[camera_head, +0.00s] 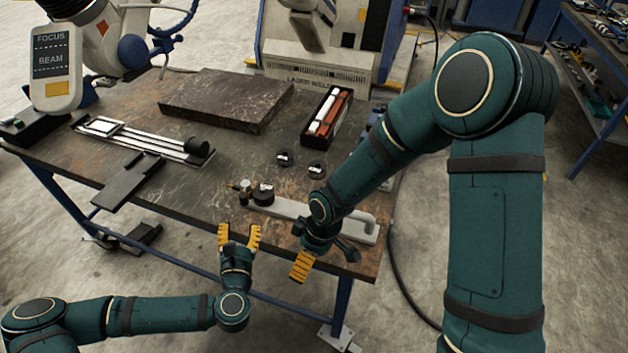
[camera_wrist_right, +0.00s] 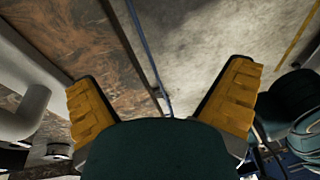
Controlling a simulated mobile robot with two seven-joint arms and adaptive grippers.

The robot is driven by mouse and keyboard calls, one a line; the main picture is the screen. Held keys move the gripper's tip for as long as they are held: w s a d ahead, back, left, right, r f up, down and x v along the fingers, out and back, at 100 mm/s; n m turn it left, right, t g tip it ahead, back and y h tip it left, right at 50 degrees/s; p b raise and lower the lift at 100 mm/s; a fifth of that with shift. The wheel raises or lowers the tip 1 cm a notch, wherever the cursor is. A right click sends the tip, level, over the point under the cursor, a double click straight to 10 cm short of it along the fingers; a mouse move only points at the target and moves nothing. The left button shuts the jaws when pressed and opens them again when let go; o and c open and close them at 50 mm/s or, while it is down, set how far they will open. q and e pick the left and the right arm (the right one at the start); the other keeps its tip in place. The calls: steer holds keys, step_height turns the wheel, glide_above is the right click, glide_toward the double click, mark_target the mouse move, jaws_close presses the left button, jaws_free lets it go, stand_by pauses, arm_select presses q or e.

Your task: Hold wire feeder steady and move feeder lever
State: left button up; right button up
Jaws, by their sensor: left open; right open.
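A long pale grey device, which looks like the wire feeder (camera_head: 285,206), lies along the front right edge of the table. It has a dark round knob (camera_head: 263,192) at its left end and a raised grey handle (camera_head: 363,222) at its right. Which part is the lever I cannot tell. My left gripper (camera_head: 239,233) is open and empty, just off the table's front edge, below the knob. My right gripper (camera_wrist_right: 165,100) is open and empty; in the head view its arm hides the device's middle. A pale grey curved tube (camera_wrist_right: 28,112) shows left of its fingers in the right wrist view.
The worn table (camera_head: 225,175) also holds a dark slab (camera_head: 225,98), a black box with white and orange rods (camera_head: 328,115), two small black discs (camera_head: 285,158) and a railed fixture (camera_head: 140,140).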

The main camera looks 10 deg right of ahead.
mark_target(297, 205)
steer(key=w+d+r+n+h, duration=0.1)
steer(key=w+d+r, duration=0.1)
steer(key=w+r, duration=0.4)
steer(key=w+d+r+h, duration=0.2)
steer(key=w+r, duration=0.2)
steer(key=w, duration=0.5)
steer(key=f, duration=1.4)
steer(key=shift+s, duration=0.2)
